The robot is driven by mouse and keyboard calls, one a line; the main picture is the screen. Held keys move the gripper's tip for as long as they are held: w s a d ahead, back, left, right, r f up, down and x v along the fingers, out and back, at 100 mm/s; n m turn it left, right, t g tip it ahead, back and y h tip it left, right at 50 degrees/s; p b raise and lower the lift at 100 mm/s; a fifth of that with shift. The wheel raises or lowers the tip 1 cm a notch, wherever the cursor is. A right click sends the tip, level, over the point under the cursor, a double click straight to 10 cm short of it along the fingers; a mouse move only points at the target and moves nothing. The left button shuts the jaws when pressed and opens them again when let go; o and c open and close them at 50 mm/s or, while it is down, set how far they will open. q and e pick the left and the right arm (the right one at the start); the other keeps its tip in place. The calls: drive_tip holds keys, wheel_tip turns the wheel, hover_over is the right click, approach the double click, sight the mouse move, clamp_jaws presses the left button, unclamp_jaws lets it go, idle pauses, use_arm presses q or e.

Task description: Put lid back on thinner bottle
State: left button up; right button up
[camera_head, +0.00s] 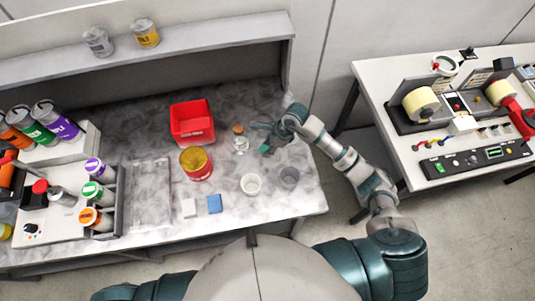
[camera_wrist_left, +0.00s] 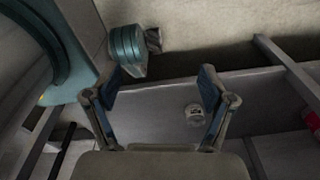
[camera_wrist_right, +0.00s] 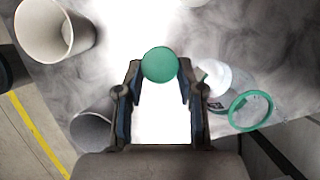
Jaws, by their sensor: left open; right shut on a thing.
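My right gripper (camera_head: 264,139) is shut on a round green lid (camera_wrist_right: 160,64), held at its fingertips above the bench top; the lid also shows in the head view (camera_head: 264,149). In the right wrist view a clear container with a green ring (camera_wrist_right: 250,110) is right of the fingers, apart from the lid. In the head view a small clear bottle with a brownish top (camera_head: 240,143) stands left of the gripper; I cannot tell whether these are the same. My left gripper (camera_wrist_left: 160,88) is open and empty, and out of the head view.
A white cup (camera_head: 250,184) and a grey cup (camera_head: 289,178) stand near the front edge. Blue and white blocks (camera_head: 214,204) lie in front. A label rewinder (camera_head: 425,105) occupies another table at right.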

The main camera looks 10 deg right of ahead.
wheel_tip(320, 180, up, 3)
drive_tip(key=shift+f, duration=0.2)
use_arm(q)
drive_tip(key=shift+f, duration=0.3)
use_arm(e)
drive_tip(key=shift+a+r, duration=0.1)
drive_tip(key=shift+a, duration=0.05)
use_arm(q)
drive_tip(key=shift+c, duration=1.1)
use_arm(e)
drive_tip(key=n, duration=0.1)
drive_tip(key=n+g+b, duration=0.1)
drive_tip(key=n, duration=0.1)
drive_tip(key=n+g, duration=0.1)
drive_tip(key=n, duration=0.1)
drive_tip(key=shift+s+d+f, duration=0.15)
drive_tip(key=shift+d+f, duration=0.2)
use_arm(q)
drive_tip(key=shift+f+b, duration=1.6)
drive_tip(key=shift+f, duration=0.3)
use_arm(e)
drive_tip(key=d+r+n+g+h, duration=0.2)
drive_tip(key=d+n, duration=0.7)
drive_tip(key=n, duration=0.6)
drive_tip(key=shift+r+n+g+h, duration=0.25)
drive_tip(key=shift+g+h, duration=0.55)
drive_tip(key=shift+h, duration=0.4)
